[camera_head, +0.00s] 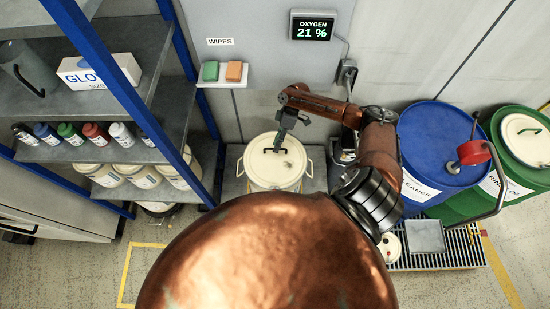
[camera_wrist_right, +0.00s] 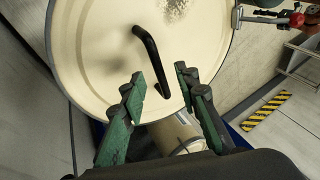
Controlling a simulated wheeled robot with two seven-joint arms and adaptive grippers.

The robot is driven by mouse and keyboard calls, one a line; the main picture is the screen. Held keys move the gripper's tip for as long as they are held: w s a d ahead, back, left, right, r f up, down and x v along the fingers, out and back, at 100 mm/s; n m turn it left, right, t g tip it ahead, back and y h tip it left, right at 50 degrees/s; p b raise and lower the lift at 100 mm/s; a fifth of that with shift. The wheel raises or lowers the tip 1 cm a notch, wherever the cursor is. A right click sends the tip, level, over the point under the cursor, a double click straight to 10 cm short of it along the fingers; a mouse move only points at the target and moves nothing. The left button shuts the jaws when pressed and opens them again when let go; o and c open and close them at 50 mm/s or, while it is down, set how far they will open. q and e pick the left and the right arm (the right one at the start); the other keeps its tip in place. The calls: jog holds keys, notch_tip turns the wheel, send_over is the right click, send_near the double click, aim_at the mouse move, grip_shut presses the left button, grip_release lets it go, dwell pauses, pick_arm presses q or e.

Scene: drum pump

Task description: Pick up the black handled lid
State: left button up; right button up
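The cream round lid (camera_head: 265,170) with a black bar handle (camera_head: 268,151) sits on a cream pot with side handles at the centre of the head view. My right gripper (camera_head: 279,146) reaches in from the right and points down over the lid. In the right wrist view the lid (camera_wrist_right: 95,65) fills the upper left, with its black handle (camera_wrist_right: 151,58) just beyond the fingers. The right gripper (camera_wrist_right: 160,80) is open, with nothing between its green-padded fingers. The handle's near end lies between the fingertips in the picture; contact cannot be told. My left gripper is not in view.
A blue-framed shelf (camera_head: 110,75) with bottles and a glove box stands left. A wall ledge (camera_head: 222,84) holds a green and an orange block. A blue drum (camera_head: 437,140) and a green drum (camera_head: 510,185) stand right. Floor shows at lower left.

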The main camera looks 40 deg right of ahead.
jog(key=shift+s+a+f, duration=0.1)
jog(key=shift+a+f, duration=0.25)
jog(key=shift+f, duration=0.3)
jog(key=shift+c, duration=0.4)
grip_shut()
